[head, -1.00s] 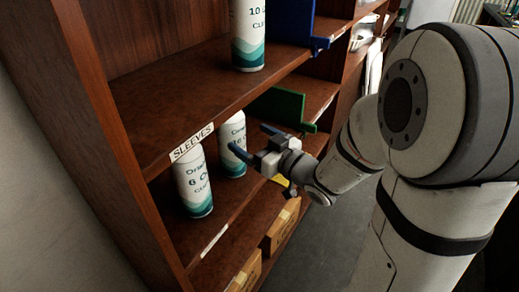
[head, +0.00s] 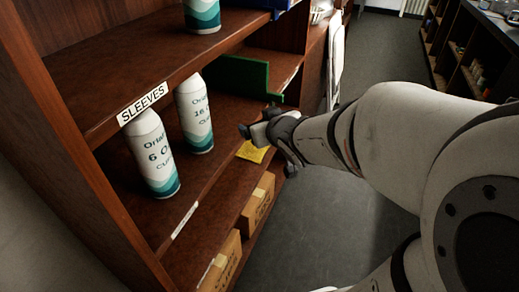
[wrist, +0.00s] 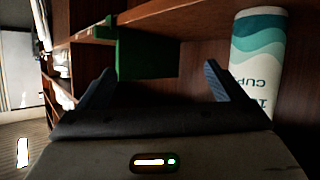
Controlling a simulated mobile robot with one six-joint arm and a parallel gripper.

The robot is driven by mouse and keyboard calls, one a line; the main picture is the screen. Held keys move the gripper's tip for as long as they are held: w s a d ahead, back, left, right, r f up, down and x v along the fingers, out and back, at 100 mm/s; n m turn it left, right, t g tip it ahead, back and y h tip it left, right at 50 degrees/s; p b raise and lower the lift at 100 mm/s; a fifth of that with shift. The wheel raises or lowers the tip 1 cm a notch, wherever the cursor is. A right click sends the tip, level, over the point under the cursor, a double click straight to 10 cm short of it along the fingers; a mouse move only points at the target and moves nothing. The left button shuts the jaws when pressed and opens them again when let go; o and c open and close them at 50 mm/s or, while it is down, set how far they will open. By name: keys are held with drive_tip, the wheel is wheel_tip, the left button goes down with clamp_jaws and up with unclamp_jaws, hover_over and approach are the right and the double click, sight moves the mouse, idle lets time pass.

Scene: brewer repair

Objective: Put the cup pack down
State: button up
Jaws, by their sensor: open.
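A white and teal cup pack marked 16 (head: 194,115) stands upright on the middle shelf (head: 222,160). A similar pack marked 6 (head: 153,155) stands upright in front of it to the left. My gripper (head: 256,124) is open and empty, to the right of the 16 pack and apart from it, by the shelf's front edge. In the wrist view, both fingers (wrist: 160,78) are spread with nothing between them. One pack (wrist: 258,65) shows there upside down, beyond the right finger and apart from it.
A green divider (head: 236,76) stands right of the packs. Another pack (head: 202,14) is on the shelf above, whose edge bears a SLEEVES label (head: 142,103). A yellow tag (head: 251,152) and cardboard boxes (head: 257,203) are below. Open floor (head: 315,225) lies to the right.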

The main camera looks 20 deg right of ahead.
drive_tip(key=s+f+m+g, duration=0.1)
drive_tip(key=s+f+g, duration=0.1)
drive_tip(key=s, duration=0.4)
drive_tip(key=s+f+g+h, duration=0.1)
drive_tip(key=s+f+g, duration=0.1)
drive_tip(key=s+g, duration=0.3)
drive_tip(key=s+f+m+g, duration=0.1)
drive_tip(key=s+f+g, duration=0.1)
drive_tip(key=s+g, duration=0.2)
drive_tip(key=s, duration=0.3)
drive_tip(key=shift+s+a+f+m, duration=0.25)
drive_tip(key=shift+a+f+m, duration=0.05)
drive_tip(key=shift+a, duration=0.1)
